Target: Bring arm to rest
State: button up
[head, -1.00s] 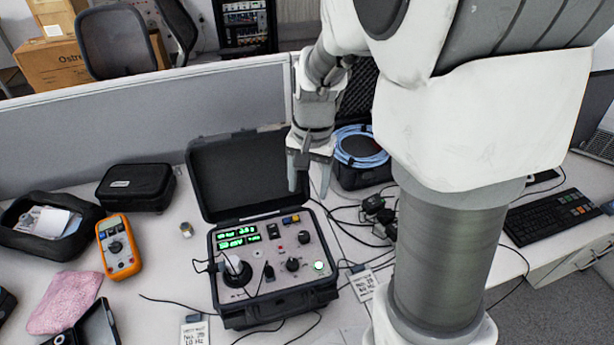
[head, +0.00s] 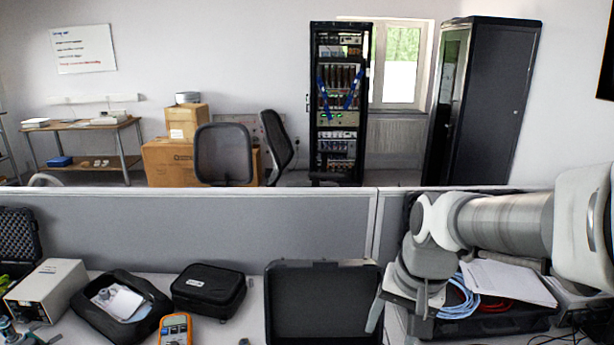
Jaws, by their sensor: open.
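My arm reaches in from the right edge in the head view. My gripper (head: 394,326) hangs at its end, pointing down, with its two fingers apart and nothing seen between them. It is just right of the raised black lid (head: 322,303) of the calibrator case and in front of the grey partition. The fingertips are close to the bottom edge of the picture. The case's panel is below the picture and hidden.
A bin with a blue cable coil (head: 461,301) and papers (head: 508,282) lies right of my gripper, below my arm. A black pouch (head: 209,288), an orange multimeter (head: 175,330) and an open bag (head: 143,322) lie left. The grey partition (head: 210,228) runs behind the desk.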

jog(key=s+r+n+t+h, duration=0.1)
jog(key=s+r+n+t, duration=0.2)
jog(key=s+r, duration=0.3)
jog(key=s+n, duration=0.1)
jog(key=s, duration=0.3)
dwell(2.1)
